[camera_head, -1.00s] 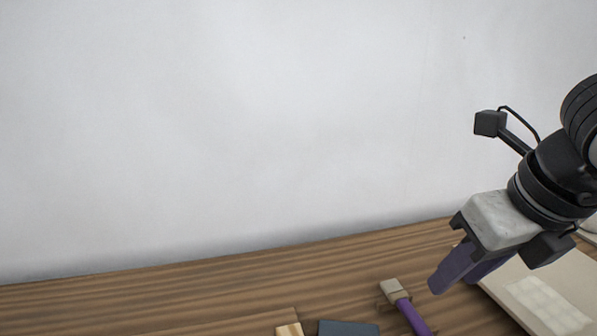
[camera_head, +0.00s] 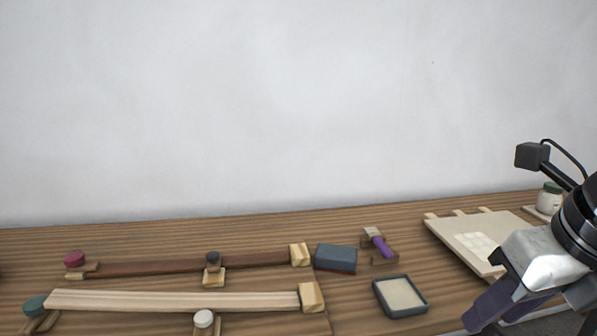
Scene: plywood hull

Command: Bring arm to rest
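My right gripper (camera_head: 500,310) comes in from the right edge at the lower right. Its purple fingers point down and left, in front of the pale board (camera_head: 462,238). I see nothing held between the fingers, but their gap is too hard to judge from this angle. My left gripper is not in view.
The wooden bench (camera_head: 200,236) stands against a plain pale wall. On it are a dark strip (camera_head: 190,265), a pale strip (camera_head: 170,300), a blue block (camera_head: 336,258), a purple-handled brush (camera_head: 381,245), a shallow dark-rimmed tray (camera_head: 400,296) and a white jar (camera_head: 549,198).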

